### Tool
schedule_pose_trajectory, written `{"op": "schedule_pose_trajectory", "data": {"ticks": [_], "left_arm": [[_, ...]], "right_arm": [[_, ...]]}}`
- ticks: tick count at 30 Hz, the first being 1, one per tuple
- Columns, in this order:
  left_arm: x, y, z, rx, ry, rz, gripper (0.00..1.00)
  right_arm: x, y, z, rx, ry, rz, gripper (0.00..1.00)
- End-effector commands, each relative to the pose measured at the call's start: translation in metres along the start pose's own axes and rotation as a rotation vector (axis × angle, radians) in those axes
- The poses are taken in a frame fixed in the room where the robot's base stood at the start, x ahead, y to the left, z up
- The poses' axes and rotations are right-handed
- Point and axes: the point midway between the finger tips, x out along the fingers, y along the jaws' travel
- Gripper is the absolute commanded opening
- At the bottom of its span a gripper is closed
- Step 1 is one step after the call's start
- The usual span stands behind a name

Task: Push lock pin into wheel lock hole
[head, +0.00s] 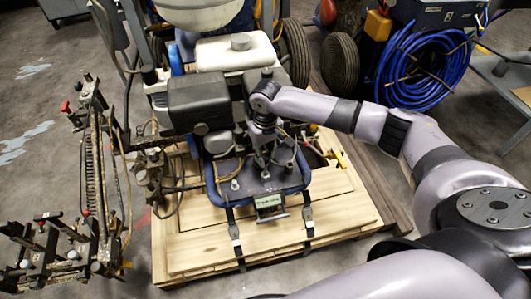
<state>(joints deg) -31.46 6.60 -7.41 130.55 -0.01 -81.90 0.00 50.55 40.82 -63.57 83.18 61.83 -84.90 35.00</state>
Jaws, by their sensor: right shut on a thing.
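The line striper (242,50) stands on a wooden pallet (195,245), with a dark engine block and a white tank on top. My right arm reaches in from the right, and its gripper (265,158) points down at the striper's front platform. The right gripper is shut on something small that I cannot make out. The lock pin and the wheel lock hole are too small or hidden behind the gripper to tell apart. My left gripper is not in view; only a pale arm link shows at the bottom edge.
A coil of blue hose (415,68) hangs on a dark machine at the upper right. A metal frame with spray parts (90,190) stands at the left. Straps (308,218) cross the pallet front. A grey table (500,85) is at the right edge.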

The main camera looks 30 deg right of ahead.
Motion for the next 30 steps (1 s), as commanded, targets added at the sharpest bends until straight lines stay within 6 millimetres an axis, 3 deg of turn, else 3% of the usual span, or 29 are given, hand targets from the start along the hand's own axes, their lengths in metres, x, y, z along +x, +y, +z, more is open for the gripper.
{"op": "schedule_pose_trajectory", "data": {"ticks": [30], "left_arm": [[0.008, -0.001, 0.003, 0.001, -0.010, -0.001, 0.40]], "right_arm": [[0.015, 0.000, 0.000, 0.000, 0.000, 0.000, 0.00]]}}
